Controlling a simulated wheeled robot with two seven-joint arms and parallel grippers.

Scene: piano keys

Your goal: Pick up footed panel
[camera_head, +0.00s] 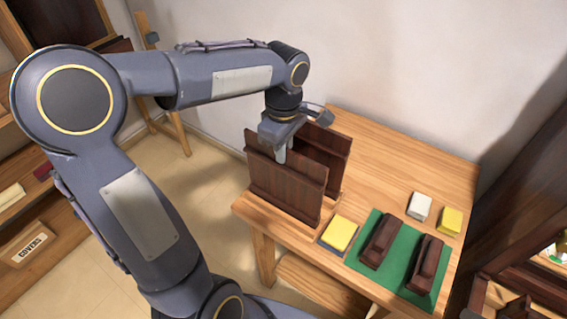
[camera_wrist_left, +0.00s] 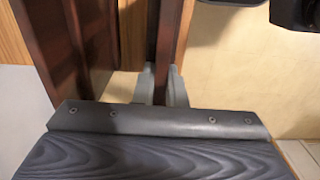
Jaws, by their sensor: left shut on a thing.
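Two dark brown wooden panels stand upright at the left end of the wooden table. The front panel (camera_head: 285,182) is at the table's left edge, and the other panel (camera_head: 325,150) stands just behind it. My left gripper (camera_head: 281,153) points down and is shut on the top edge of the front panel. In the left wrist view, the gripper's grey fingers (camera_wrist_left: 162,88) sit on both sides of the panel's thin edge (camera_wrist_left: 168,50). The fingertips are partly hidden. Whether the panel's foot touches the table cannot be told. My right gripper is not in view.
A green mat (camera_head: 391,261) on the wooden table (camera_head: 400,160) bears two dark brown blocks (camera_head: 380,241). A yellow pad (camera_head: 340,233) lies left of the mat. White (camera_head: 419,206) and yellow (camera_head: 450,220) blocks lie behind it. The table's back middle is clear.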

